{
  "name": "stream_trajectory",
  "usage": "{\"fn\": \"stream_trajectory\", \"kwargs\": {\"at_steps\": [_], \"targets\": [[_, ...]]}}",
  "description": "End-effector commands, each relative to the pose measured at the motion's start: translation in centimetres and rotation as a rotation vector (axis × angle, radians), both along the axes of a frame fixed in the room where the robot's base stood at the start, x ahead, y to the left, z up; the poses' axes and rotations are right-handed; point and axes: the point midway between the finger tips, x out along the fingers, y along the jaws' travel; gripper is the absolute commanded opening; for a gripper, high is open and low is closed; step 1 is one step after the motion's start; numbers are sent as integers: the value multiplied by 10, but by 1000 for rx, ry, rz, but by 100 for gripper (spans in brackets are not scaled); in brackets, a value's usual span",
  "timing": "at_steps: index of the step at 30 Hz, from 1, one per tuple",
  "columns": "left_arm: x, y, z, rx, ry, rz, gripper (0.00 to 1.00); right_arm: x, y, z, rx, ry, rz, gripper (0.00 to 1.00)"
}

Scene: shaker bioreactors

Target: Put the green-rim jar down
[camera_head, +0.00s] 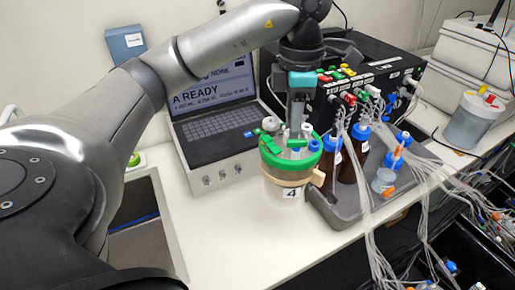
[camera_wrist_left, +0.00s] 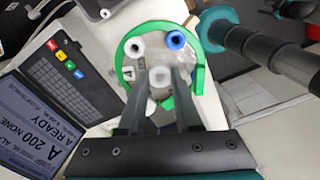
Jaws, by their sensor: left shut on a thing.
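The green-rim jar (camera_head: 289,172) is a clear vessel with a green ring, a tan band and a label reading 4. It is upright at the front of the white bench, between the laptop-like unit and the grey tray. My left gripper (camera_head: 295,132) points down from above and is shut on the jar's top fittings. In the left wrist view the green rim (camera_wrist_left: 199,80) surrounds white and blue ports, with the gripper fingers (camera_wrist_left: 158,82) reaching into the middle. Whether the jar's base touches the bench cannot be told.
A laptop-like unit (camera_head: 212,120) stands left of the jar. A grey tray (camera_head: 340,212) with brown bottles (camera_head: 347,164) and many tubes is close on the right. A black control box (camera_head: 375,80) stands behind. The white bench (camera_head: 225,225) is clear in front.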

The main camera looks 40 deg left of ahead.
Motion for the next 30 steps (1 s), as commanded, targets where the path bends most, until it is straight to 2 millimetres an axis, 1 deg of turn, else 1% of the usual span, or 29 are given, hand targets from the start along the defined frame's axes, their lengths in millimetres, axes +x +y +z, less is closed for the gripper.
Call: {"fn": "stream_trajectory", "kwargs": {"at_steps": [2, 4, 8, 13, 20, 27, 30], "targets": [[0, 0, -1, -2, -4, 3, 0, -1, 1, -1, 1, 1, 0, 50], [0, 0, -7, -2, -2, 4, 0, -1, 1, -2, 1, 2, 0, 50], [0, 0, -25, -2, -1, 4, 0, -6, 1, -7, 0, 8, 0, 50], [0, -1, -50, -3, -1, 3, 0, -15, -1, -13, -3, 22, 1, 50], [0, -1, -87, -3, 0, 3, 0, -14, -3, -20, -5, 21, 2, 50], [0, 0, -133, -1, 0, 4, 0, -10, -3, -15, -5, 16, 2, 50], [0, 0, -146, -1, -3, 3, 0, -10, -3, -15, -5, 15, 2, 50]]}}
